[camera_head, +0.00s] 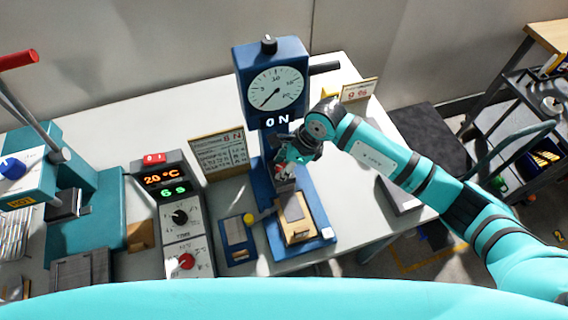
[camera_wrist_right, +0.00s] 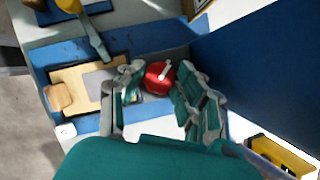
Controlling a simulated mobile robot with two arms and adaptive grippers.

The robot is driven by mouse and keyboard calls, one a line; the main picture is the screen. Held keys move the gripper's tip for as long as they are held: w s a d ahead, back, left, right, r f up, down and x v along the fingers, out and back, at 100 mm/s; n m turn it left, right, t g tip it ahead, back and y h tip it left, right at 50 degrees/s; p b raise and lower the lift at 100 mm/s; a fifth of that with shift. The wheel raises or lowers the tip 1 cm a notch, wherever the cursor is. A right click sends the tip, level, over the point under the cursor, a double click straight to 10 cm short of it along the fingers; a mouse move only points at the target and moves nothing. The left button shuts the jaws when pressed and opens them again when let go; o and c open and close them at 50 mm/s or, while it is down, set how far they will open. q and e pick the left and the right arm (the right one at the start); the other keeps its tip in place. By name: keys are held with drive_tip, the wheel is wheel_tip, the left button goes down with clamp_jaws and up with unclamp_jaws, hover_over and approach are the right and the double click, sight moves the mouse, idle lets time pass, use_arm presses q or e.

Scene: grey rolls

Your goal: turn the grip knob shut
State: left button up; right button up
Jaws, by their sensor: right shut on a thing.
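The grip knob (camera_wrist_right: 158,76) is red with a pale pointer bar and sits low on the blue test stand, beside its column. My right gripper (camera_wrist_right: 157,88) has its fingers around the knob in the wrist view and is shut on it. In the head view my right gripper (camera_head: 284,166) reaches in front of the column of the blue test stand (camera_head: 262,126), and the knob is mostly hidden behind the fingers. The stand carries a round dial (camera_head: 275,88) and a display reading 0 N. My left gripper is not in view.
A wooden block (camera_head: 295,217) lies on the stand's base. A control box (camera_head: 178,215) showing 20 °C stands to the left, with a small blue tray (camera_head: 238,238) between. A teal press (camera_head: 85,200) with a red-ended lever is farther left. White table (camera_head: 150,115) is bare behind.

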drive_tip(key=shift+m, duration=0.3)
drive_tip(key=m+t+b, duration=0.1)
drive_tip(key=m, duration=0.1)
drive_tip(key=m+t+h+b, duration=0.1)
drive_tip(key=m, duration=0.2)
drive_tip(key=shift+s+f, duration=0.1)
drive_tip(key=shift+a+m+t+h+b, duration=0.1)
drive_tip(key=shift+m+t+h+b, duration=0.25)
drive_tip(key=shift+m+b, duration=0.6)
drive_tip(key=shift+m+t+h+b, duration=0.25)
drive_tip(key=shift+m+h+b, duration=0.1)
drive_tip(key=shift+m, duration=1.1)
drive_tip(key=o, duration=0.9)
